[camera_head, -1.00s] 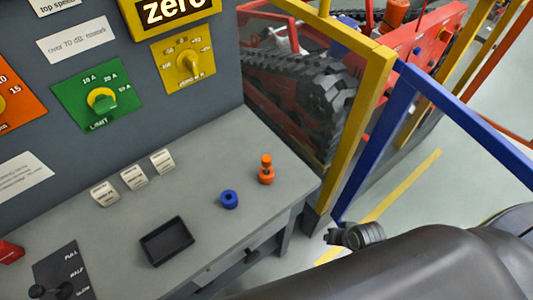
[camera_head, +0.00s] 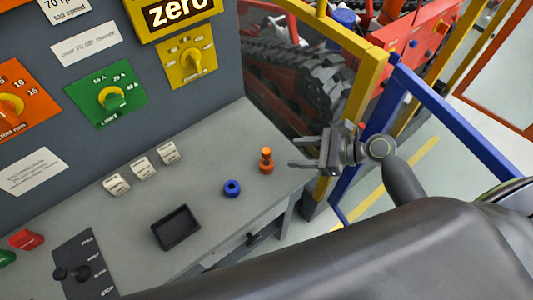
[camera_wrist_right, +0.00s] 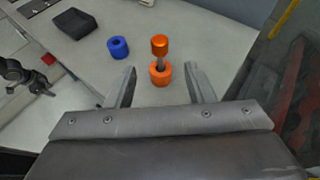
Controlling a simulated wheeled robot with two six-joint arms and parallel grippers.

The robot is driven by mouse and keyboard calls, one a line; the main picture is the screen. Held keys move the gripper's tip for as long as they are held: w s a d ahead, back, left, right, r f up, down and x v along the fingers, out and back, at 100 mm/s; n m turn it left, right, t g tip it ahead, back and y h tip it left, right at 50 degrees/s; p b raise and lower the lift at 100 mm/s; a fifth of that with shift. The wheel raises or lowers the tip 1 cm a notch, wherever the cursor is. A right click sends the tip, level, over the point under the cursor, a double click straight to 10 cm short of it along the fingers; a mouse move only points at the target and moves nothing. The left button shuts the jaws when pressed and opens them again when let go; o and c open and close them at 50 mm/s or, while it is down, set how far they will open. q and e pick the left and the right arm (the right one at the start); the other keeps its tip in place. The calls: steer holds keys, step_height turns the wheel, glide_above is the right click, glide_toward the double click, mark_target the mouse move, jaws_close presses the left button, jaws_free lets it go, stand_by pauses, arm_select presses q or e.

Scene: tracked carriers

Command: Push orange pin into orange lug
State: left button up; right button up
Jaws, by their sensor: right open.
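The orange pin (camera_head: 266,152) stands upright in the orange lug (camera_head: 266,168) near the right end of the grey desk. In the right wrist view the pin's orange head (camera_wrist_right: 159,45) sits above the lug (camera_wrist_right: 160,75), with a grey shank showing between them. My right gripper (camera_head: 296,153) is open and empty, just right of the pin in the head view. In the right wrist view its two fingers (camera_wrist_right: 160,84) are spread, with pin and lug ahead between them. My left gripper is not in the head view.
A blue lug (camera_head: 232,188) stands left of the orange one. A black tray (camera_head: 176,228) lies further left. The panel with knobs rises behind the desk. A yellow post (camera_head: 361,90) and a blue rail (camera_head: 382,115) stand right of the desk.

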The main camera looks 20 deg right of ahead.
mark_target(270, 150)
steer(key=shift+m, duration=0.4)
steer(key=x, duration=0.2)
steer(key=p+x, duration=0.1)
steer(key=r+x, duration=0.1)
steer(key=x, duration=0.1)
steer(key=shift+w+a+f, duration=0.2)
steer(key=shift+w+a, duration=0.1)
steer(key=shift+w, duration=0.05)
steer(key=shift+p+x, duration=0.6)
steer(key=shift+x, duration=0.5)
steer(key=p+x, duration=0.1)
steer(key=x, duration=0.2)
steer(key=shift+s+a+f, duration=0.1)
steer(key=shift+f, duration=0.2)
steer(key=shift+w+a+f, duration=0.25)
steer(key=shift+a, duration=0.1)
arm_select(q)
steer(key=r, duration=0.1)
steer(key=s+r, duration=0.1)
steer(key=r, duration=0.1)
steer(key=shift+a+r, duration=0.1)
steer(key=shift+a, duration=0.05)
arm_select(e)
jaws_close()
